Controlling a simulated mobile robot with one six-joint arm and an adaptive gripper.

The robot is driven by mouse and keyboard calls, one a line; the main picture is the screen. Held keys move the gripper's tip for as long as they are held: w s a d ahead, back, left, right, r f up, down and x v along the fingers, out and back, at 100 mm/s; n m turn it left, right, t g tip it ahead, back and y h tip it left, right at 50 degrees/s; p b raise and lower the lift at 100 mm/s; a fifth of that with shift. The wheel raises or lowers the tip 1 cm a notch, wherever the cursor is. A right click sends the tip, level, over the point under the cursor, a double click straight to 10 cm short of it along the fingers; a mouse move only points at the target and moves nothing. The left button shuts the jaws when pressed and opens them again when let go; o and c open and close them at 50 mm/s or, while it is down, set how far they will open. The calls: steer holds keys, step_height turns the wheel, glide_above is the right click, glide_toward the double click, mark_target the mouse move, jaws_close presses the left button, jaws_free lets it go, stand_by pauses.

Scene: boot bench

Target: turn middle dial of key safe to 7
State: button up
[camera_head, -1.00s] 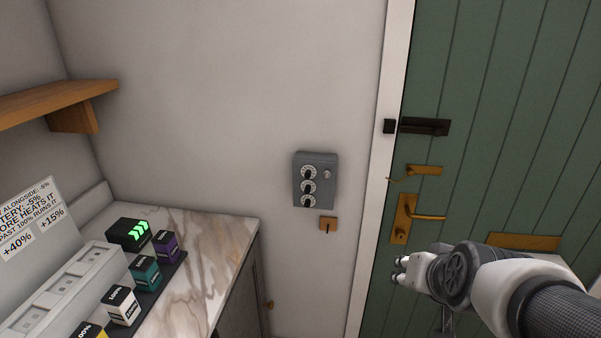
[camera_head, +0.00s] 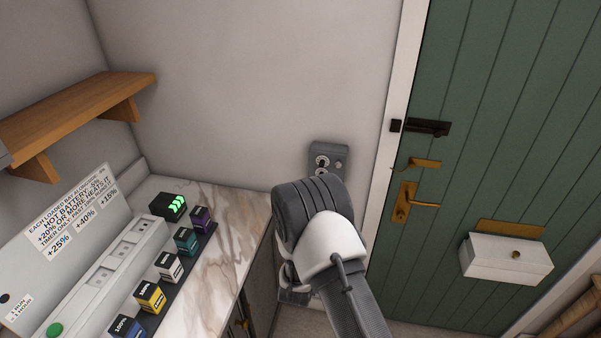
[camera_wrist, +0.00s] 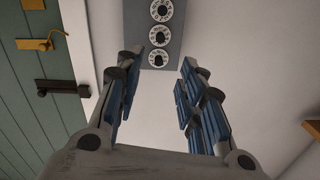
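The key safe (camera_head: 327,153) is a grey box on the white wall, left of the green door. In the head view my arm covers its lower part, so only the top dial and a round knob show clearly. In the wrist view the key safe (camera_wrist: 174,50) shows three white dials in a column, with the middle dial (camera_wrist: 160,36) between the other two. The dial numbers are too small to read. My gripper (camera_wrist: 162,68) is open and empty, its two blue-padded fingers apart in front of the safe. In the head view the fingers are hidden behind my arm.
The green door (camera_head: 480,130) with brass handle and black bolt is to the right. A marble counter (camera_head: 225,222) with several small labelled boxes and a charger is at the left. A wooden shelf (camera_head: 75,105) hangs above it. Wall above the safe is clear.

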steer(key=x, duration=1.7)
steer(key=shift+f, duration=0.1)
jaws_close()
